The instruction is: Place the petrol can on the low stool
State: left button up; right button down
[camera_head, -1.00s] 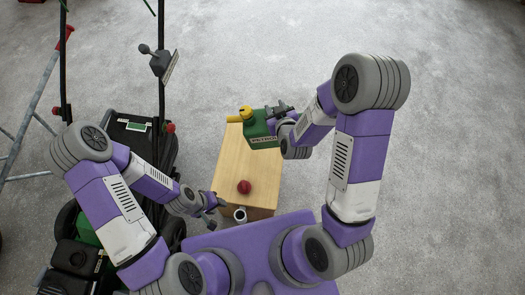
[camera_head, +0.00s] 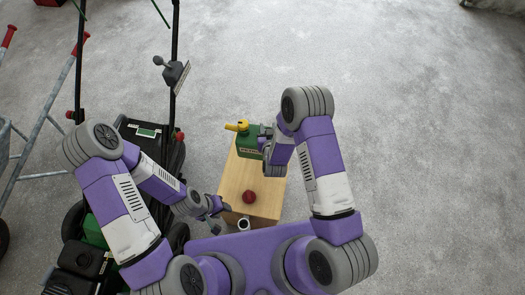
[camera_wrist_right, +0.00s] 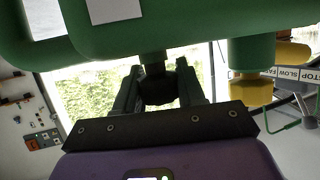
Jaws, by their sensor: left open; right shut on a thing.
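The green petrol can (camera_head: 246,149), with a yellow spout and a label on its side, is at the far end of the pale wooden low stool (camera_head: 249,178). Whether its base touches the stool top I cannot tell. My right gripper (camera_head: 266,138) is shut on the can from its right side. In the right wrist view the can (camera_wrist_right: 190,30) fills the top, with my right gripper (camera_wrist_right: 158,75) against it. My left gripper (camera_head: 217,208) is open and empty beside the stool's near left edge.
A red ball-like thing (camera_head: 249,197) lies on the stool's near half. A black and green mower-like machine (camera_head: 150,130) stands to the left. Grey floor is clear behind and right.

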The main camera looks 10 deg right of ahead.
notch_tip(320, 180, down, 7)
jog(key=shift+f+b, duration=0.1)
jog(key=shift+b, duration=1.1)
jog(key=c, duration=0.7)
grip_release()
